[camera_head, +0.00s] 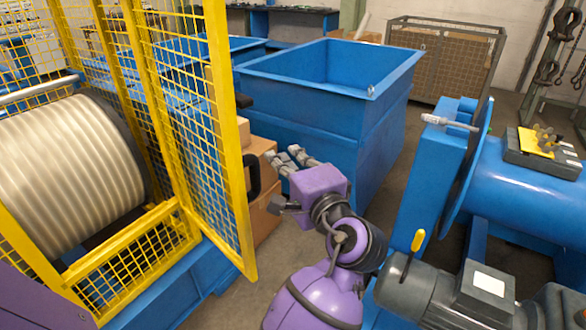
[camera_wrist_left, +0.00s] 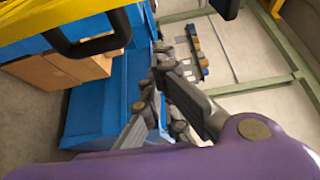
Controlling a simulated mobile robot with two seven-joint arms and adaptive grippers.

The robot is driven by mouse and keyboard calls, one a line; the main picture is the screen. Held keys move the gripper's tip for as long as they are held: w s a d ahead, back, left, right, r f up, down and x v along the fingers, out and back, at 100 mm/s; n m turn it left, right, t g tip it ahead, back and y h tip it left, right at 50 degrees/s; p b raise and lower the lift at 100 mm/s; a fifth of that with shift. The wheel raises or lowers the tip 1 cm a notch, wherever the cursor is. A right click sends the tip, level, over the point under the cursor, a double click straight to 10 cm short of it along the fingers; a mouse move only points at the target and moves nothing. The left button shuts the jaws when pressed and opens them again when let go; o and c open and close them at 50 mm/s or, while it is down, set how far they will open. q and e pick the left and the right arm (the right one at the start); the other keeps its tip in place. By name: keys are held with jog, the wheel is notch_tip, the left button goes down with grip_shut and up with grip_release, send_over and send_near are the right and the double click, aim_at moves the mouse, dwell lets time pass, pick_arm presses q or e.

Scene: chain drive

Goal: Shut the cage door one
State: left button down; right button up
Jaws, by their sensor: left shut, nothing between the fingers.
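The cage door (camera_head: 230,165) is a yellow mesh panel that stands open, swung out from the yellow cage at the left of the head view. Its black handle (camera_head: 252,176) is on the free edge; in the left wrist view the black loop handle (camera_wrist_left: 112,38) shows at the upper left. My left gripper (camera_head: 284,158) is just right of the handle, apart from it, with its fingers closed and empty. Its fingers also show in the left wrist view (camera_wrist_left: 160,58). My right gripper is not in view.
A ribbed drum (camera_head: 65,160) sits inside the cage. Cardboard boxes (camera_head: 262,215) stand behind the door. A big blue bin (camera_head: 310,125) is beyond my gripper. Blue machinery with a grey motor (camera_head: 440,285) stands at the right. Grey floor (camera_head: 395,185) shows between bin and machinery.

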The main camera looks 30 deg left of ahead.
pick_arm(q)
jog(key=a, duration=0.1)
jog(key=s+a, duration=0.1)
jog(key=a, duration=0.2)
jog(key=shift+s+p, duration=0.35)
jog(key=shift+p, duration=0.05)
jog(key=shift+s, duration=0.15)
